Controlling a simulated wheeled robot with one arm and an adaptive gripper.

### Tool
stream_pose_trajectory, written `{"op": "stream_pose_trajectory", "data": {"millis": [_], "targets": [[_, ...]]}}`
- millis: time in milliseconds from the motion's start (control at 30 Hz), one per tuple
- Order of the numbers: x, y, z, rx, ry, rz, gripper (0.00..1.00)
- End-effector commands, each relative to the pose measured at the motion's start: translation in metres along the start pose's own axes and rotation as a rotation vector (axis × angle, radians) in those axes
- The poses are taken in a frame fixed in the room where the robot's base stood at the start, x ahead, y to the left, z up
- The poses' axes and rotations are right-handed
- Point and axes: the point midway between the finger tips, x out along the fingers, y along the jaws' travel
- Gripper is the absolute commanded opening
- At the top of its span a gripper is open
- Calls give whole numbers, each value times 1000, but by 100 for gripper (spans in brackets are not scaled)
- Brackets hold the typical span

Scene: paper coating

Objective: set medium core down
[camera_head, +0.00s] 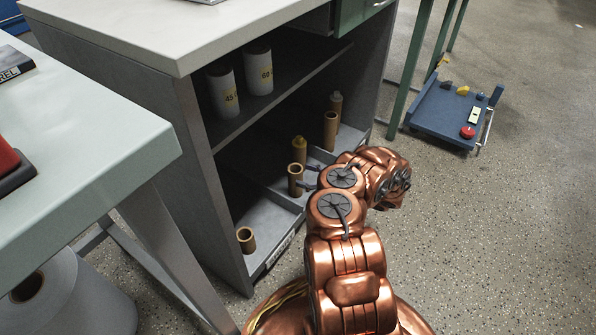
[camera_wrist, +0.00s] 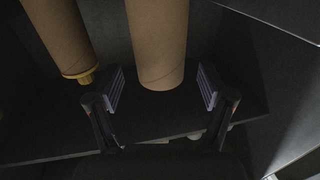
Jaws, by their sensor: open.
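The medium core (camera_head: 295,181), a brown cardboard tube, stands upright on the low level of the grey cabinet, between a shorter and a taller core. My gripper (camera_head: 309,177) reaches in from the right at its side. In the wrist view the core (camera_wrist: 160,40) lies between the two fingers of my gripper (camera_wrist: 161,86). The fingers are open, with a visible gap on each side of the tube. The core's foot is partly hidden in the head view.
A yellow-capped brown container (camera_head: 299,149) stands close behind; its cap shows in the wrist view (camera_wrist: 82,75). A short core (camera_head: 246,240) stands front left in a grey tray (camera_head: 268,222). A taller core (camera_head: 331,131) stands further back. White canisters (camera_head: 223,92) occupy the shelf above.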

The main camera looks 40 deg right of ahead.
Motion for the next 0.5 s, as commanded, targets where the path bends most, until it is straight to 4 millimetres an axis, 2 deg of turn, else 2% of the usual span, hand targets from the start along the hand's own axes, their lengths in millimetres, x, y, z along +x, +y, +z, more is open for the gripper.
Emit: {"op": "stream_pose_trajectory", "data": {"millis": [300,500], "targets": [[-53,0,-2,0,-2,1,81],[-77,1,-2,-4,-2,0,81]]}}
